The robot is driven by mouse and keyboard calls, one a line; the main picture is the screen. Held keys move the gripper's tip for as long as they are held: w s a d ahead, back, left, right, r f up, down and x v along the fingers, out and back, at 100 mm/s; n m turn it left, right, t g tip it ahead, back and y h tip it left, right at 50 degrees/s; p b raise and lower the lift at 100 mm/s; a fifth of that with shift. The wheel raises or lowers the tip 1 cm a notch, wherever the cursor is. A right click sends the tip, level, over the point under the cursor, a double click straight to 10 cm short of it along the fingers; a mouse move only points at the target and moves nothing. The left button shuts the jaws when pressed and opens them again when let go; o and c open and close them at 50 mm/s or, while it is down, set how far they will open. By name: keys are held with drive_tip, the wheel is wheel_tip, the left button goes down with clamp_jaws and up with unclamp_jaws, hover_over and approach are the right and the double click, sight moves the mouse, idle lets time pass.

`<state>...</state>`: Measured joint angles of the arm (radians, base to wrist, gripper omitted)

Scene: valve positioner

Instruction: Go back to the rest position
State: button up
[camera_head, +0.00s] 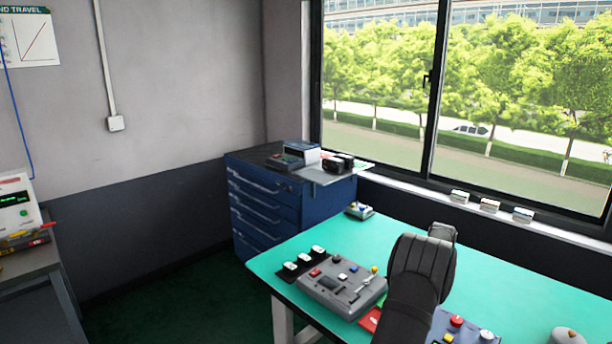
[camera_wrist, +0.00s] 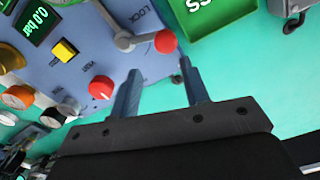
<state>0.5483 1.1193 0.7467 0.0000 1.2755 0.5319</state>
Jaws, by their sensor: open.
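My gripper (camera_wrist: 159,68) is open and empty in the wrist view, its two blue-grey fingers apart. Between and beyond the fingertips is a lever with a red ball knob (camera_wrist: 165,41), near the printed word LOCK. The lever belongs to a blue-grey panel (camera_wrist: 75,80) with a green display (camera_wrist: 38,25) reading 0.0 bar. I cannot tell whether a fingertip touches the knob. In the head view my dark arm stands over the green table (camera_head: 290,258); the fingers are hidden there.
The panel also carries a yellow button (camera_wrist: 64,50) and a red knob (camera_wrist: 101,87). A green tray (camera_wrist: 215,20) lies beside it. In the head view a grey control box (camera_head: 342,288) stands left of my arm. A blue drawer cabinet (camera_head: 265,205) stands behind the table, by the window.

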drive_tip(key=m, duration=0.1)
drive_tip(key=d+m, duration=0.1)
drive_tip(key=m, duration=0.1)
drive_tip(key=s+d+m, duration=0.1)
drive_tip(key=m, duration=0.1)
drive_tip(key=shift+s, duration=0.1)
idle(0.3)
drive_tip(key=a+n, duration=0.1)
drive_tip(key=n, duration=0.1)
drive_tip(key=w+n, duration=0.1)
drive_tip(key=n, duration=0.1)
drive_tip(key=shift+a, duration=0.4)
drive_tip(key=n, duration=0.2)
drive_tip(key=a+n, duration=0.1)
drive_tip(key=n, duration=0.1)
drive_tip(key=a+n, duration=0.1)
drive_tip(key=shift+w+a+n, duration=0.1)
drive_tip(key=shift+w+n, duration=0.05)
drive_tip(key=shift+n, duration=0.25)
idle(0.4)
